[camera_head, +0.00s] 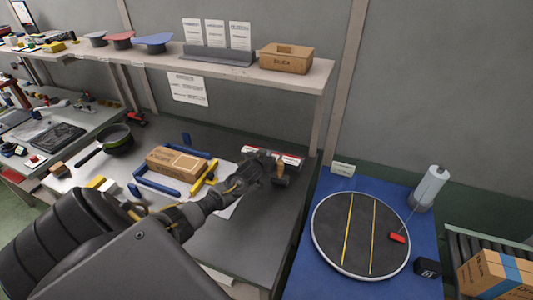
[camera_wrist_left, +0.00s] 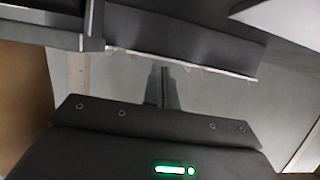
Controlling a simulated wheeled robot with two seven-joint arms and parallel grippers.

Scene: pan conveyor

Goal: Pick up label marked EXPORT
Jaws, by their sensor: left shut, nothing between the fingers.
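I cannot read the word EXPORT on any label in these frames. A flat red-and-white piece (camera_head: 278,153) lies at the back of the grey bench, partly hidden by my left gripper; its print is too small to read. My left gripper (camera_head: 266,162) is shut and empty, just over or beside that piece and close to a wooden-handled stamp (camera_head: 281,174). In the left wrist view the narrow closed fingers (camera_wrist_left: 163,88) point at a blurred grey surface. My right gripper is not in view.
A cardboard box (camera_head: 177,163) sits in a blue and yellow frame left of my left gripper. A shelf (camera_head: 300,75) with a brown bin (camera_head: 285,57) overhangs the bench. A round turntable (camera_head: 360,235) stands right on a blue table.

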